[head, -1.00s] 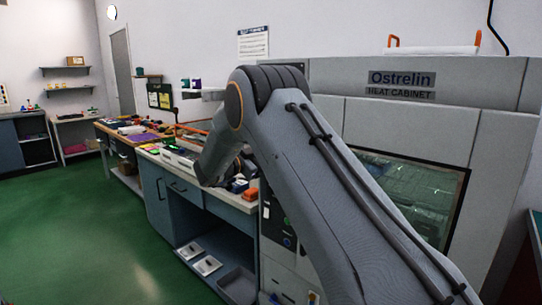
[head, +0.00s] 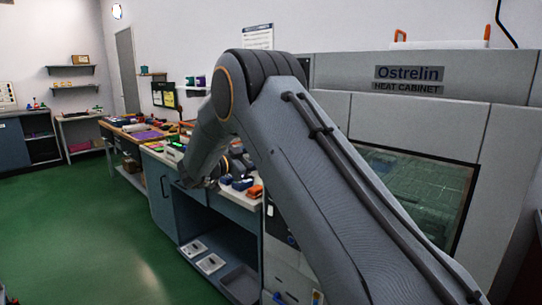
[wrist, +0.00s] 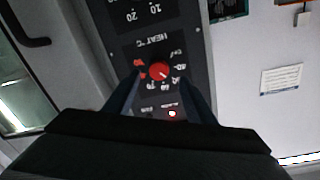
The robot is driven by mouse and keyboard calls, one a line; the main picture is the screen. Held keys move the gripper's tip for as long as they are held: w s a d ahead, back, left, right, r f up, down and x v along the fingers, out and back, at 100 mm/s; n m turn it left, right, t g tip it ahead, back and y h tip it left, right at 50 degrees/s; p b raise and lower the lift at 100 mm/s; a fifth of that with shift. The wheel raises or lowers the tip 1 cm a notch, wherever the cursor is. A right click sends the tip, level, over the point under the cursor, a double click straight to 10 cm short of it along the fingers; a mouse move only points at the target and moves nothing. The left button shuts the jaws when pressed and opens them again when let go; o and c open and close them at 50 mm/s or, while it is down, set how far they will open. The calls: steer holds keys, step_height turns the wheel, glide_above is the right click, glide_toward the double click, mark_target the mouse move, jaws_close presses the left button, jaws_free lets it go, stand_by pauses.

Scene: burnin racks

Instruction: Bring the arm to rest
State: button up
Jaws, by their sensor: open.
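My arm (head: 330,190) crosses the head view from the lower right, up to a bent elbow, then down toward the bench at centre left. A control panel with a red knob (wrist: 159,71) marked HEAT °C lies in the view beyond the fingertips. I cannot tell how far the panel is from them.
The grey heat cabinet (head: 420,118) fills the right side. A blue-grey bench (head: 161,190) with many small items on top runs along the wall at centre left. White trays (head: 211,263) lie on its lower shelf. Green floor (head: 80,230) at left is clear.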

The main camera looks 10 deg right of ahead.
steer(key=shift+v, duration=0.95)
steer(key=s+f+n+y, duration=1.1)
steer(key=s+n+y, duration=0.3)
steer(key=s+y, duration=0.15)
steer(key=s+d+f+g, duration=0.2)
steer(key=s+g, duration=0.1)
steer(key=s, duration=0.6)
steer(key=s+d+f+n+g, duration=0.1)
steer(key=s+d+f+g, duration=0.1)
steer(key=s, duration=0.8)
steer(key=s+d+f+n+g, duration=0.1)
steer(key=s+d+f+g, duration=0.1)
steer(key=s, duration=0.8)
steer(key=shift+s+d+f+g, duration=0.25)
steer(key=shift+d+f+g, duration=0.2)
steer(key=shift+g, duration=0.65)
steer(key=shift+h, duration=0.25)
steer(key=shift+c, duration=0.3)
